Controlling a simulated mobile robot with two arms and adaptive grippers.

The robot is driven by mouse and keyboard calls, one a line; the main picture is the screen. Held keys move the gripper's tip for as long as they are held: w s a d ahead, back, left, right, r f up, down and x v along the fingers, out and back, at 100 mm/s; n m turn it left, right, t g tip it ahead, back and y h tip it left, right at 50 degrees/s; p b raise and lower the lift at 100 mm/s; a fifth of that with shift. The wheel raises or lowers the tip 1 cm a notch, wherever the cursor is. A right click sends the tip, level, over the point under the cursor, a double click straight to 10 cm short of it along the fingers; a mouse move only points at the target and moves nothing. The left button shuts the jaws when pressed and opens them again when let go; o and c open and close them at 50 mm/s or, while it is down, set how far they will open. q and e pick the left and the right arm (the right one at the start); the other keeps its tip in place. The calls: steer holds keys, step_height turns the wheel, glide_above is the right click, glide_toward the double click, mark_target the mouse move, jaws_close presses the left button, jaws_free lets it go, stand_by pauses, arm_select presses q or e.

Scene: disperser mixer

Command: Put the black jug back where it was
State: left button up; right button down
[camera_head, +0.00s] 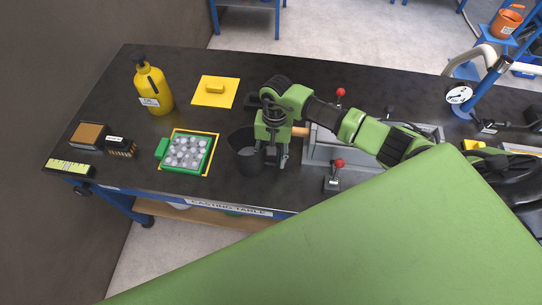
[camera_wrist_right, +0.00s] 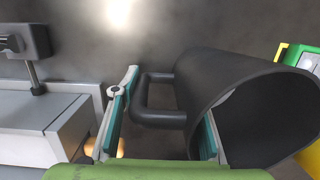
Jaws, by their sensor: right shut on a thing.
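The black jug (camera_head: 243,160) stands upright or nearly so on the dark table top, near the front edge, right of the green tray. My right gripper (camera_head: 271,158) is at the jug's right side, pointing down. In the right wrist view the jug (camera_wrist_right: 215,80) shows its open mouth and its loop handle. The gripper's fingers (camera_wrist_right: 163,115) are on either side of the handle, one finger by the jug's wall, and shut on the jug. I cannot tell whether the jug's base touches the table. My left gripper is not in view.
A green tray (camera_head: 161,149) of grey-white pieces lies left of the jug. A yellow bottle (camera_head: 153,88) and a yellow plate (camera_head: 229,99) are behind. A grey metal fixture (camera_head: 322,150) with red-knobbed levers stands close on the right. Bare table lies behind the tray.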

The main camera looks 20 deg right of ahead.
steer(key=shift+r, duration=0.1)
steer(key=shift+f, duration=0.2)
steer(key=c, duration=1.2)
jaws_free()
steer(key=shift+r, duration=0.15)
step_height(320, 180, up, 12)
steer(key=w+d+b, duration=0.1)
steer(key=b, duration=0.2)
steer(key=shift+d, duration=0.15)
